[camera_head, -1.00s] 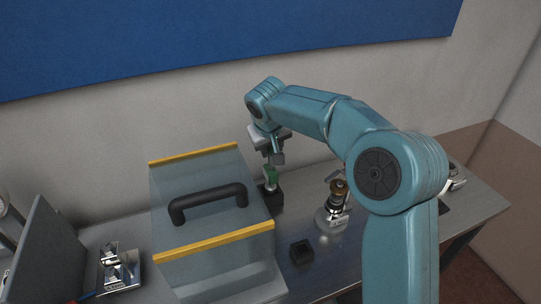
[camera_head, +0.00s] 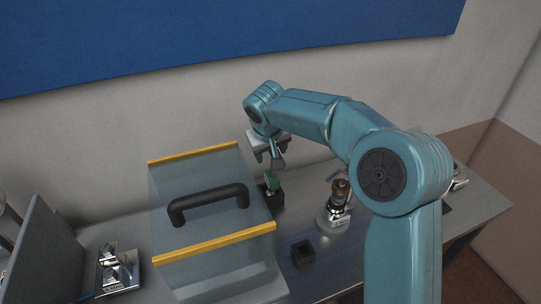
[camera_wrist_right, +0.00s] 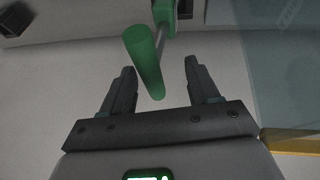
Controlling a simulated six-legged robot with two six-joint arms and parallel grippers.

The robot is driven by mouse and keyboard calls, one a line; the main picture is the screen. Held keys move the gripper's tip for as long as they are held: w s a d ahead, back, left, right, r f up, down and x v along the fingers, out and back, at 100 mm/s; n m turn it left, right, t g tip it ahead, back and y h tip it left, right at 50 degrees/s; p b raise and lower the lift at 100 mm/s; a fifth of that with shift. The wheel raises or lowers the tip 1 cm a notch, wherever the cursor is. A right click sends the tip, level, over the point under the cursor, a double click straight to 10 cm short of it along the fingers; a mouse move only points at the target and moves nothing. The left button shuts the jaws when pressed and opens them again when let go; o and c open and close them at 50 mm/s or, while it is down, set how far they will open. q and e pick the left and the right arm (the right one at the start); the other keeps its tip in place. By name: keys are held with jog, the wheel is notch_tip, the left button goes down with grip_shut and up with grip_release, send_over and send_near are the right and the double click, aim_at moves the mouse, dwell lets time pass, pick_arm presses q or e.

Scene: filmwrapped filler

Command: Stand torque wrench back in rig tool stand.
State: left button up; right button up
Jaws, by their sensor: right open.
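The torque wrench is most likely the green-handled tool (camera_head: 272,181) at the back of the bench, right of the clear guard. Its green grip (camera_wrist_right: 146,62) shows large in the right wrist view, with a thin metal shaft beyond it. In the head view it stands at a small black holder (camera_head: 272,198), probably the rig tool stand; how deep it is seated is hidden. My right gripper (camera_head: 268,158) is just above the green grip. Its jaws are open, with the grip between the fingers in the wrist view and gaps at both sides. My left gripper is out of view.
A clear guard with yellow edges (camera_head: 205,240) and a black handle stands close left of the tool. A brass-topped metal fixture (camera_head: 338,206) stands to the right, and a small black open block (camera_head: 303,253) in front. The wall is close behind.

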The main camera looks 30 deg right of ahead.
jog(key=v, duration=1)
jog(key=shift+s, duration=0.25)
